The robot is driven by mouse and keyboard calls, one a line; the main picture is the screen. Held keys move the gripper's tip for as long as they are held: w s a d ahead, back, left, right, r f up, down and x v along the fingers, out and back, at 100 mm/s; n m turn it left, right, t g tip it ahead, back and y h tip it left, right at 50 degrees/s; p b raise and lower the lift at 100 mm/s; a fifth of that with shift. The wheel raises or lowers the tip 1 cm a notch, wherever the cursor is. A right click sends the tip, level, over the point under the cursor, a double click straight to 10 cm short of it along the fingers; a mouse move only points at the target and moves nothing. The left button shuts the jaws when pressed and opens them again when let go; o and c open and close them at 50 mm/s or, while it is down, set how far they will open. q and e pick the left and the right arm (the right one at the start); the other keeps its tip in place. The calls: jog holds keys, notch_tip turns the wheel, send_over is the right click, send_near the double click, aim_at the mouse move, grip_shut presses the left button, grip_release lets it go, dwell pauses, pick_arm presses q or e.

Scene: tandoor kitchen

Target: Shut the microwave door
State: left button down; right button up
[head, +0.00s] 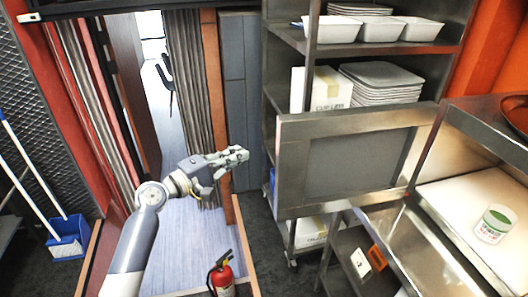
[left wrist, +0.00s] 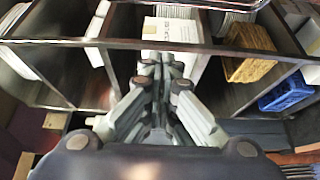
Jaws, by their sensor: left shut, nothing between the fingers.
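The microwave door (head: 292,165) is a steel-framed panel with a grey window. It stands open in the middle right of the head view, in front of a shelf rack. The steel microwave (head: 480,128) is at the right edge, with its lit interior showing. My left gripper (head: 240,154) is shut and empty, to the left of the door's free edge and apart from it in the picture. In the left wrist view the shut fingers (left wrist: 163,62) point toward shelves; I cannot make out the door there. My right gripper is not in view.
A steel rack (head: 385,47) with white trays stands behind the door. A green and white can (head: 493,224) is at the right. A fire extinguisher (head: 221,277) stands below my left arm. A blue bucket (head: 68,238) is at far left.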

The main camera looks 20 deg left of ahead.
pick_arm(q)
jog(key=p+x, duration=0.3)
jog(key=x, duration=0.7)
jog(key=s+d+p, duration=0.2)
jog(key=s, duration=0.1)
jog(key=shift+d+r, duration=0.1)
jog(key=shift+d, duration=0.3)
